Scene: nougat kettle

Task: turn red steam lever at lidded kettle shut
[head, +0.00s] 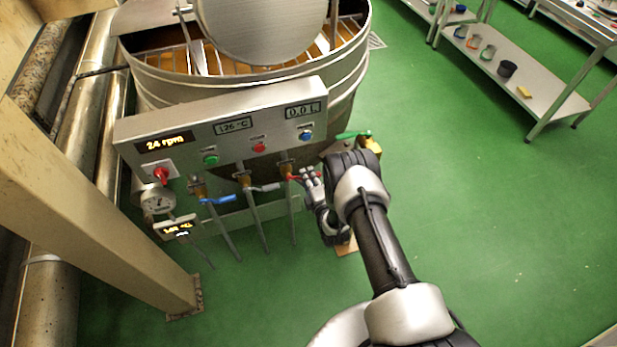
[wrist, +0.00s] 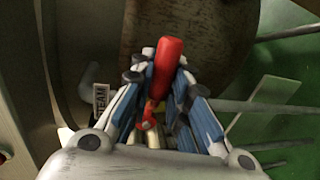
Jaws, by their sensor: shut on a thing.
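The kettle (head: 245,82) is a large steel drum with a raised round lid (head: 262,28) over an amber interior. The red steam lever (wrist: 166,70) lies between the fingers of my gripper (wrist: 160,88) in the wrist view, its tip pointing up past them. In the head view my gripper (head: 308,180) is at the red lever (head: 294,177), below the control panel on the kettle's front. My gripper is shut on the lever. A label reading STEAM (wrist: 101,101) is partly visible to its left. The fingers hide part of the lever's base.
The control panel (head: 222,133) overhangs the valves. A blue lever (head: 218,200) and a grey lever (head: 265,188) sit on pipes to the left, a green lever (head: 350,135) to the right. A beige column (head: 100,190) stands left. The green floor (head: 480,200) is open at right.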

